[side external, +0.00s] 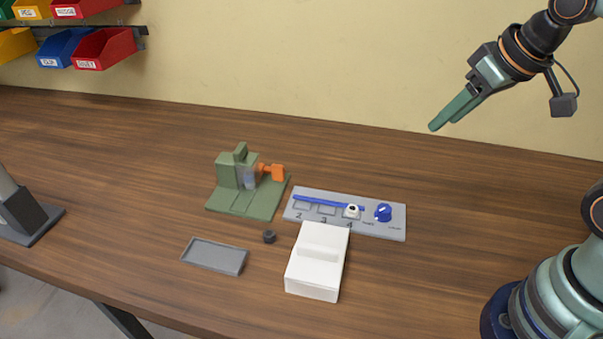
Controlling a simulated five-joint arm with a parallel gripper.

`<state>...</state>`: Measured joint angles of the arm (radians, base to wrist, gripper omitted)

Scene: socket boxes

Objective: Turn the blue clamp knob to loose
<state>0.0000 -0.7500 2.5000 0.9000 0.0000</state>
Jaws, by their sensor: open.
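The blue clamp knob (383,212) sits at the right end of a grey panel (395,230) on the table. A light mark shows on top of the knob, but the lettering beside it is too small to read. A long blue bar (320,201) lies along the panel's numbered sockets, and a small white piece with a dark centre (351,211) stands by the socket marked 4. My gripper (437,127) is open and empty, high above the table, up and to the right of the knob and well apart from it.
A green fixture (228,173) with an orange handle (275,172) stands left of the panel. A white box (313,285), a small dark cylinder (269,237) and a grey tray (214,257) are in front. Wall bins (100,48) hang at the upper left. The table right of the panel is clear.

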